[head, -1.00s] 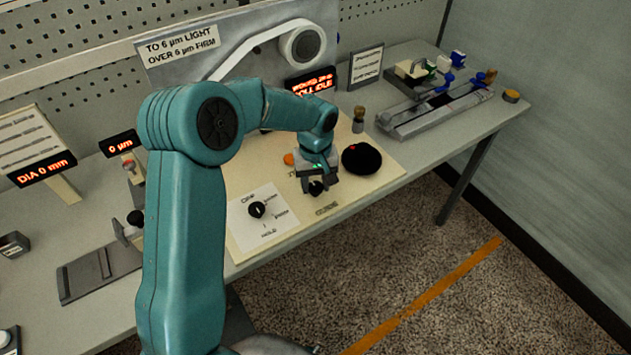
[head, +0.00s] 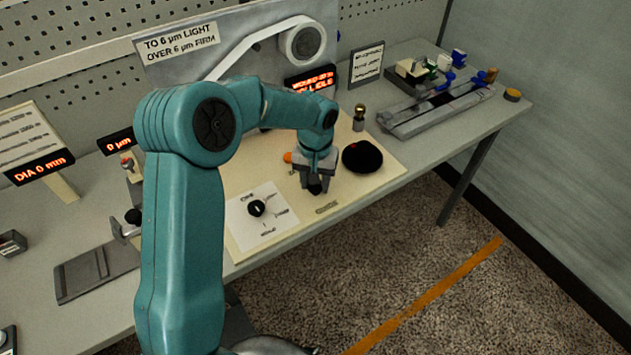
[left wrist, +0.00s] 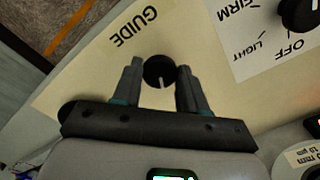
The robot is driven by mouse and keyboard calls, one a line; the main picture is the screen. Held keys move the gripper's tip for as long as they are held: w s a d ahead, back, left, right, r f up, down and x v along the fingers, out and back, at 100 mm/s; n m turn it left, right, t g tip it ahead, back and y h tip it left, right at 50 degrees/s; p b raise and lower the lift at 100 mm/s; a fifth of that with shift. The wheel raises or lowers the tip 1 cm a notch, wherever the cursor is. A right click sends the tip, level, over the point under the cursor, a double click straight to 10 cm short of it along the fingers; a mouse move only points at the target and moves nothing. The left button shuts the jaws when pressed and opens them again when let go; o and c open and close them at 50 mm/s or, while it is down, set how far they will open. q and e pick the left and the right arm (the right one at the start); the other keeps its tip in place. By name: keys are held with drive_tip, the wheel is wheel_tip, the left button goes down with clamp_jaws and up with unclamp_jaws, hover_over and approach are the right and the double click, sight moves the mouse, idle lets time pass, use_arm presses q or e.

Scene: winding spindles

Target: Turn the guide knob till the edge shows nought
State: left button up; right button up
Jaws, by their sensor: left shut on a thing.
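The black guide knob (left wrist: 159,72) with a white pointer line stands beside the printed word GUIDE in the left wrist view. My left gripper (left wrist: 158,80) is shut on it, one finger at each side. In the head view my left gripper (head: 315,186) reaches down to the front of the cream panel, and its fingers mostly hide the knob. A red-lit readout (head: 312,82) behind my arm is partly hidden; I see IDLE on its lower line but cannot read the upper line clearly. No edge figure is legible there. My right gripper is not in view.
A black dome (head: 362,157) with a red mark sits right of the gripper. A second black knob (head: 257,208) is on the white card at left. An orange button (head: 288,157) is close behind the gripper. A small brass-topped post (head: 359,117) stands behind the dome.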

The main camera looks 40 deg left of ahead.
use_arm(q)
drive_tip(key=m, duration=0.3)
drive_tip(key=shift+m, duration=0.3)
drive_tip(key=shift+w+m, duration=0.1)
drive_tip(key=shift+m, duration=1.7)
drive_tip(key=o, duration=1)
drive_tip(key=shift+w+f, duration=0.1)
drive_tip(key=shift+o, duration=0.2)
